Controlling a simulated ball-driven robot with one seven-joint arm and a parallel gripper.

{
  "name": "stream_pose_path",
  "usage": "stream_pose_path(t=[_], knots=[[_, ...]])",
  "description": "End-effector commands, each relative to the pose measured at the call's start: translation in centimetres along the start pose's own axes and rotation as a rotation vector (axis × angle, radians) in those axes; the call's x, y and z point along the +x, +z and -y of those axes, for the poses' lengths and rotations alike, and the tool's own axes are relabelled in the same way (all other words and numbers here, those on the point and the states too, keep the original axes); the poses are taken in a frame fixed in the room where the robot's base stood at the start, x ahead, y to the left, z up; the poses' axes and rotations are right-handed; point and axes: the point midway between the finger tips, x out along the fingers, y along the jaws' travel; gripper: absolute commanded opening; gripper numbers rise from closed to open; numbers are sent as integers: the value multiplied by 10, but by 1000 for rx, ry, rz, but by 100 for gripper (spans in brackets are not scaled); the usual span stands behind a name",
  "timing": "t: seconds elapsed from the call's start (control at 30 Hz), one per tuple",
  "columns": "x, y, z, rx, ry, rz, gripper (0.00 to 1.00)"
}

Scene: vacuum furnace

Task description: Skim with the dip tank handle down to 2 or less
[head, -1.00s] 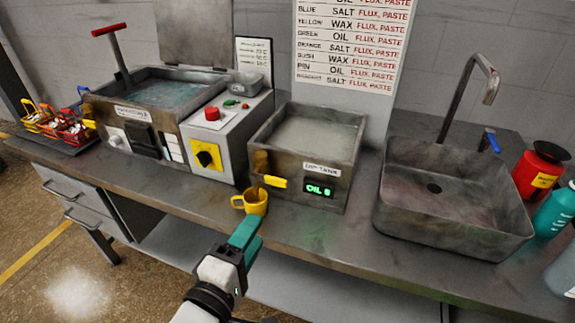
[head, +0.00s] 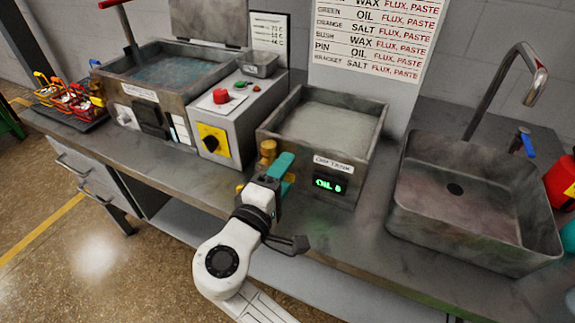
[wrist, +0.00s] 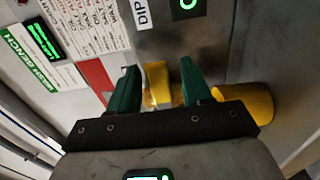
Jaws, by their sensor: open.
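The dip tank (head: 310,153) stands mid-bench, full of pale cloudy liquid. Its green display (head: 328,184) reads OIL and a digit that looks like 8 or 6. A brass valve (head: 267,150) sits at its front left corner. My gripper (head: 283,168) is at the tank's front, hiding the yellow handle in the head view. In the wrist view my green fingers (wrist: 160,73) are apart, with the yellow handle (wrist: 157,88) between them; whether they touch it is unclear. A yellow cup (wrist: 258,101) is right of the fingers there, mostly hidden in the head view.
A control box (head: 222,125) with a red button and yellow switch stands left of the tank. Beyond it is a larger tank (head: 165,97) of bluish liquid. A sink (head: 480,215) is on the right. A wall chart (head: 375,38) hangs behind.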

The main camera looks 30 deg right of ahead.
Motion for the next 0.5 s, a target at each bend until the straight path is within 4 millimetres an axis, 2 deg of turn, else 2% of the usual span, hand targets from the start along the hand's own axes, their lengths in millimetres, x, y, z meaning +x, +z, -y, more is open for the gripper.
stream_pose_path(t=[0.2, 0.5], knots=[[17, 0, 0, 1, -1, 1, 49], [19, 0, 0, 1, -1, 0, 49]])
